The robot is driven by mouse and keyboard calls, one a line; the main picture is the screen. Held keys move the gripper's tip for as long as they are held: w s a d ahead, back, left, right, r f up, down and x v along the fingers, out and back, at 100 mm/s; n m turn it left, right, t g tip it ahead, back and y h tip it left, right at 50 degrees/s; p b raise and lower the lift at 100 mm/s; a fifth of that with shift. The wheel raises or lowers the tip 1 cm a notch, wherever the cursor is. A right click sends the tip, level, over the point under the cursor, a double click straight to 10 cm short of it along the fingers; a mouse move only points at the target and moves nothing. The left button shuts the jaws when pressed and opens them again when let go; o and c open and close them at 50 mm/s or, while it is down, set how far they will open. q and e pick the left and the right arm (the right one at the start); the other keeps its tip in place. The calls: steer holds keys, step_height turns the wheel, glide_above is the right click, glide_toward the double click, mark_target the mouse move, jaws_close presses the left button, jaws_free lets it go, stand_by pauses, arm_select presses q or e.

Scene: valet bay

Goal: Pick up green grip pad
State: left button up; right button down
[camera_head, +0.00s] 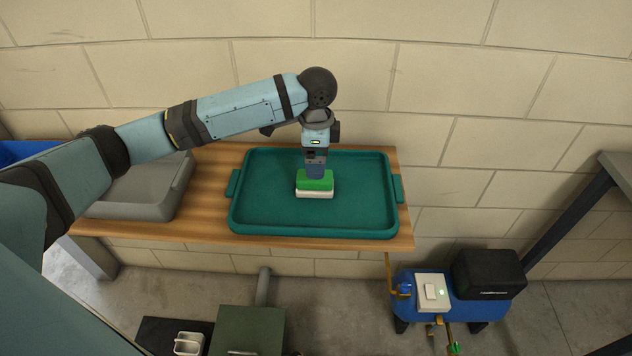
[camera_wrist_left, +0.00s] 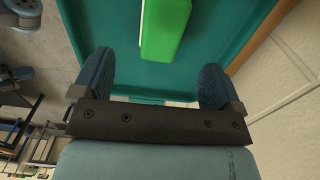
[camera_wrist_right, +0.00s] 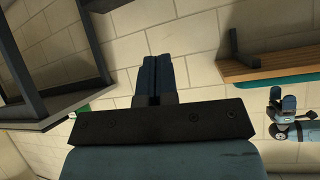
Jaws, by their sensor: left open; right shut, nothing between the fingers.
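The green grip pad (camera_head: 315,180) has a bright green top over a white layer and sits inside the teal tray (camera_head: 260,222) on the wooden bench. My left gripper (camera_head: 317,173) points down at the pad and covers part of it in the head view. In the left wrist view the fingers of my left gripper (camera_wrist_left: 155,85) are wide apart with nothing between them, and the green grip pad (camera_wrist_left: 166,30) lies beyond the fingertips. My right gripper (camera_wrist_right: 151,62) is shut and empty, away from the tray; it is not visible in the head view.
A block wall (camera_head: 420,70) rises behind. A blue compressor (camera_head: 460,305) stands on the floor at right. A dark metal frame (camera_wrist_right: 60,60) shows near my right gripper.

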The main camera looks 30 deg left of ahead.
mark_target(315, 181)
arm_select(q)
step_height(315, 181, down, 3)
steer(key=shift+r, duration=0.15)
steer(key=shift+f, duration=0.75)
steer(key=f, duration=0.3)
steer(key=shift+a+f+b, duration=0.25)
steer(key=shift+f+b, duration=0.05)
steer(key=shift+b, duration=0.1)
steer(key=shift+f, duration=0.35)
steer(key=c, duration=1)
step_height(315, 181, up, 20)
steer(key=p, duration=0.2)
arm_select(e)
steer(key=shift+w+d+r, duration=0.15)
steer(key=shift+w+r, duration=0.1)
steer(key=shift+r, duration=0.3)
